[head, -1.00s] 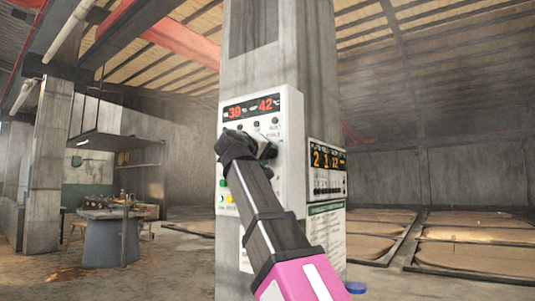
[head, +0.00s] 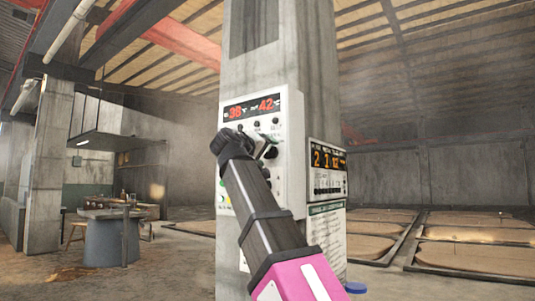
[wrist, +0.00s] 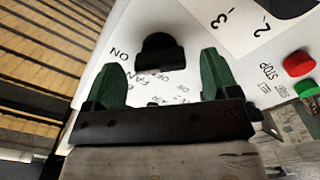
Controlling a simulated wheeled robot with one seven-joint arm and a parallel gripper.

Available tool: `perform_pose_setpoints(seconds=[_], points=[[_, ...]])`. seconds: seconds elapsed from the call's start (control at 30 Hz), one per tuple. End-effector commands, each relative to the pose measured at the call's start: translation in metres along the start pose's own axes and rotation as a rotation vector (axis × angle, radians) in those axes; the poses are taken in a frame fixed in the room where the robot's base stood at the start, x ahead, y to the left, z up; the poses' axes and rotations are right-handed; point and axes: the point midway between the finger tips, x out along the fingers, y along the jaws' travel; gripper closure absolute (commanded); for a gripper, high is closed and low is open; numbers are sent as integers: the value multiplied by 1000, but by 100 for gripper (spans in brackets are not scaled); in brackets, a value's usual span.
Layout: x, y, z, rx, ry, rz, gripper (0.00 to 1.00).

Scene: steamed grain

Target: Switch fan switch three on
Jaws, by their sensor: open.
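The control panel (head: 285,185) is a white box with red digit displays, mounted on a concrete pillar. In the wrist view, a black rotary knob (wrist: 160,52) sits on its white face, with "ON" printed to its left and "OFF" and "FAN" below. A white label strip (wrist: 232,22) with a 3 and a 2 lies to the right, the 3 nearer this knob. My gripper (wrist: 157,60) is open, its green fingers on either side of the knob; contact cannot be told. In the head view my dark wrist covers part of the panel and hides the fingertips.
A red stop button (wrist: 298,64) and a green start button (wrist: 306,88) sit right of the fingers. A second display box (head: 328,170) and a notice sheet (head: 327,232) are on the pillar's right face. A round table (head: 104,235) stands far left.

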Motion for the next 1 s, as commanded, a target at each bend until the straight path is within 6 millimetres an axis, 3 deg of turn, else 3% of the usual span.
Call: perform_pose_setpoints(seconds=[0.5,0.73,1.0], points=[[-76,-1,0,1,2,-2,19],[-91,0,0,1,0,0,19],[-92,0,0,1,0,0,19]])
